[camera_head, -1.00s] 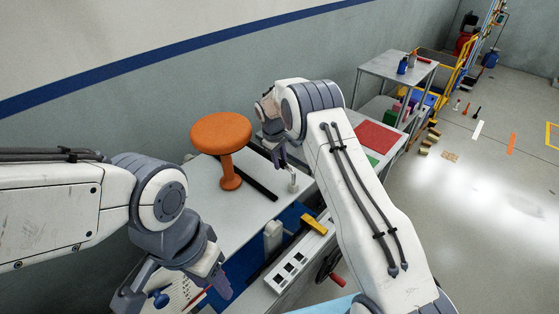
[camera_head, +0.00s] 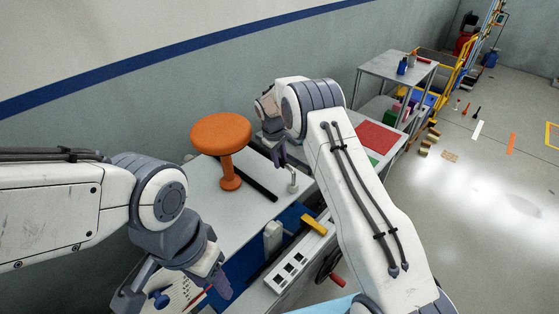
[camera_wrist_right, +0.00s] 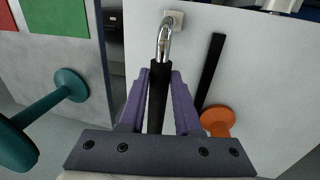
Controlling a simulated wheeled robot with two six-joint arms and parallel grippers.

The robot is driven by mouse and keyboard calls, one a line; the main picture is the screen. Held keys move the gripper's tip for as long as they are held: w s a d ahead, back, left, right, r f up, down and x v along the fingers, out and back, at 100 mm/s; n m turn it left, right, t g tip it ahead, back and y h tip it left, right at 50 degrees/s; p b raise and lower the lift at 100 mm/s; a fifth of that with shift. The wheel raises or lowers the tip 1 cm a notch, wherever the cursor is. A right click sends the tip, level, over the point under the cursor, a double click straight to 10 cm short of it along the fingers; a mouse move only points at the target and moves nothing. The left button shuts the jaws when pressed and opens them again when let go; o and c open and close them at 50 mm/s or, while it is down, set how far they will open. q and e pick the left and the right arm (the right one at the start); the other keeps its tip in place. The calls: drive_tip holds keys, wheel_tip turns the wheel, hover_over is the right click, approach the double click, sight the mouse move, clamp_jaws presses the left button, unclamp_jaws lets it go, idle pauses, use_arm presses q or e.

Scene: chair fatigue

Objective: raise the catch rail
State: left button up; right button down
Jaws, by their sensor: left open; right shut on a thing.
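A bent chrome lever (camera_head: 293,182) with a black grip (camera_wrist_right: 157,95) rises from a small pale base plate on the table. My right gripper (camera_head: 281,157) is shut on the black grip, its purple fingers on both sides of it in the right wrist view (camera_wrist_right: 158,100). My left gripper (camera_head: 178,288) is open at the lower left, away from the bar.
An orange stool (camera_head: 222,134) stands on the white table top (camera_head: 208,200) left of the bar. A white panel with switches (camera_head: 290,268), a yellow block (camera_head: 314,225) and a red-handled wheel (camera_head: 330,270) are at the front. A teal stool (camera_wrist_right: 35,122) shows in the right wrist view.

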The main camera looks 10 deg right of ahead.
wheel_tip(320, 180, up, 14)
drive_tip(key=p, duration=0.5)
drive_tip(key=c, duration=1)
unclamp_jaws()
drive_tip(key=shift+w, duration=0.1)
drive_tip(key=o, duration=0.4)
drive_tip(key=shift+f, duration=0.1)
